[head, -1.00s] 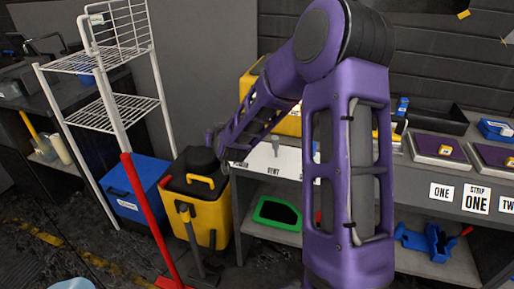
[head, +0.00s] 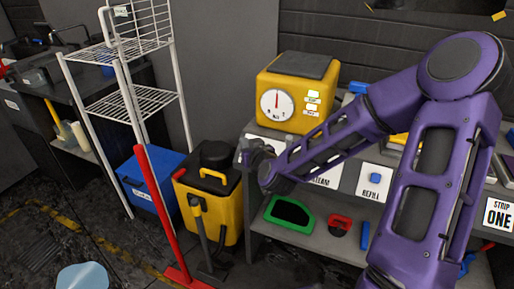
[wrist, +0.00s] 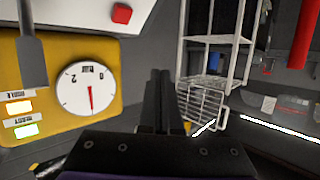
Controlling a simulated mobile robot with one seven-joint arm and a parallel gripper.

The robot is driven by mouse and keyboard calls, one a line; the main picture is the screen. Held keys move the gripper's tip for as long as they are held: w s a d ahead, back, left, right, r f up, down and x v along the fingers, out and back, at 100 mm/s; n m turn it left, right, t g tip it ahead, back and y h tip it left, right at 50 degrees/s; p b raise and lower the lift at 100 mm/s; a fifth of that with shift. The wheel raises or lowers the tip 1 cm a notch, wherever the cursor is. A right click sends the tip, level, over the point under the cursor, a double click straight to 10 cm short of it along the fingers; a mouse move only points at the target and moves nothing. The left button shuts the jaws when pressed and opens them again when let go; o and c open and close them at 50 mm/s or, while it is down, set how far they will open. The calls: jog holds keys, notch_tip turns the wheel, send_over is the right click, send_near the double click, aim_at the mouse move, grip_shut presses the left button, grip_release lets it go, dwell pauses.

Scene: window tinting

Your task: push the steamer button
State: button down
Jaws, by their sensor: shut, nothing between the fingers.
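The yellow steamer (head: 290,95) stands on the bench, with a round white dial and lit labels on its front. It also shows upside down at left in the wrist view (wrist: 108,55). A white panel (head: 330,178) lettered "STEAM" is on the bench front below it, partly hidden by my arm. In the wrist view, a red button-like block (wrist: 122,13) sits on a white surface at the top. My gripper (wrist: 160,80) is shut and empty, apart from that block. In the head view my gripper (head: 250,152) is near the bench's left corner.
A blue button (head: 375,178) sits on a "REFILL" panel right of the steam panel. A yellow bin (head: 212,205), red pole (head: 158,215) and white wire rack (head: 125,100) stand left of the bench. A green-rimmed tray (head: 290,212) lies on the lower shelf.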

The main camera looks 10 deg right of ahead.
jog(key=w+d+f+b, duration=0.3)
jog(key=w+f+b, duration=0.2)
jog(key=f, duration=0.1)
jog(key=shift+d, duration=0.35)
jog(key=shift+f, duration=0.2)
dwell(1.8)
jog(key=shift+w+d+f+b, duration=0.15)
jog(key=shift+w+f+b, duration=0.15)
jog(key=shift+b, duration=0.15)
jog(key=shift+w+d+f, duration=0.25)
dwell(0.7)
dwell(0.3)
jog(key=shift+s+a+r+p, duration=0.4)
jog(key=shift+s+r, duration=0.1)
jog(key=shift+r, duration=0.1)
